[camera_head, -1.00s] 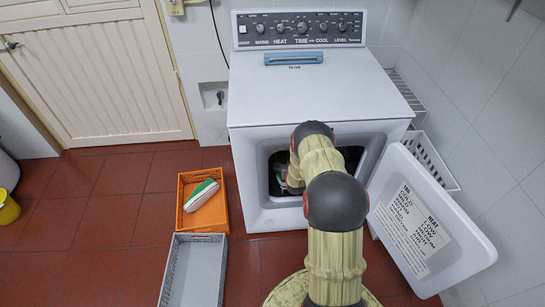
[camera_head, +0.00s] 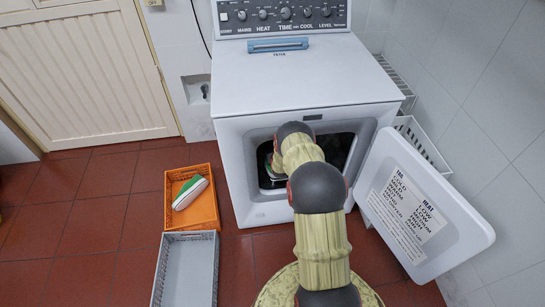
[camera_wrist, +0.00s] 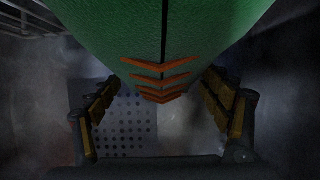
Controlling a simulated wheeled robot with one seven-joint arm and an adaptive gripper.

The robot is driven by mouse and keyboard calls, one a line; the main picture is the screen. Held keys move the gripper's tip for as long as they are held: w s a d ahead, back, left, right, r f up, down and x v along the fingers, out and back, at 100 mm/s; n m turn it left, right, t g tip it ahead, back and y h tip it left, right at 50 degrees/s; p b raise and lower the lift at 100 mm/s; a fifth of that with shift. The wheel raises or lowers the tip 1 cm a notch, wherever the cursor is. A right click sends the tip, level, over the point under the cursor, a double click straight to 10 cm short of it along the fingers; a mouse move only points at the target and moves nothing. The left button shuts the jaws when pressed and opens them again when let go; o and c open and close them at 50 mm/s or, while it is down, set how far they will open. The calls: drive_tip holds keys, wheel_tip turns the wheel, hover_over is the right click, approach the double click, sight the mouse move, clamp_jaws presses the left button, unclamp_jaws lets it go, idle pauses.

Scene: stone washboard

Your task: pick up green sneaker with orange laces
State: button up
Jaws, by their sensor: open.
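The green sneaker with orange laces (camera_wrist: 165,40) fills the top middle of the wrist view, very close to the camera. Its orange laces form a stack of chevrons along a dark centre line. My gripper (camera_wrist: 160,118) is open, with one finger on each side of the sneaker's narrow lower end. I cannot tell whether either finger touches it. In the head view my arm reaches into the dark opening of the white dryer (camera_head: 300,85); the gripper and sneaker are mostly hidden there.
The dryer's open door (camera_head: 425,210) stands to the right of my arm. An orange crate (camera_head: 208,217) on the floor at left holds a green, white and red item (camera_head: 190,192). A grey crate (camera_head: 187,270) lies in front of it. A perforated panel (camera_wrist: 130,122) shows behind the sneaker.

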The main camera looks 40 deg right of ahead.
drive_tip(key=shift+r, duration=0.1)
drive_tip(key=c, duration=0.4)
drive_tip(key=c, duration=1.5)
drive_tip(key=shift+r, duration=0.1)
drive_tip(key=shift+c, duration=0.2)
drive_tip(key=shift+r+p, duration=0.35)
drive_tip(key=shift+r, duration=0.2)
drive_tip(key=s+a+r+p, duration=0.1)
drive_tip(key=r, duration=0.1)
drive_tip(key=s+r+p, duration=0.1)
drive_tip(key=r+p, duration=0.1)
drive_tip(key=r, duration=0.1)
drive_tip(key=s+a+r+p, duration=0.1)
drive_tip(key=s+r, duration=0.1)
drive_tip(key=r, duration=0.1)
drive_tip(key=shift+a+r, duration=0.2)
drive_tip(key=shift+a, duration=0.1)
drive_tip(key=p+v, duration=0.3)
drive_tip(key=v, duration=0.6)
drive_tip(key=shift+s+a+p, duration=0.25)
drive_tip(key=shift+s+p, duration=0.1)
drive_tip(key=shift+s, duration=0.05)
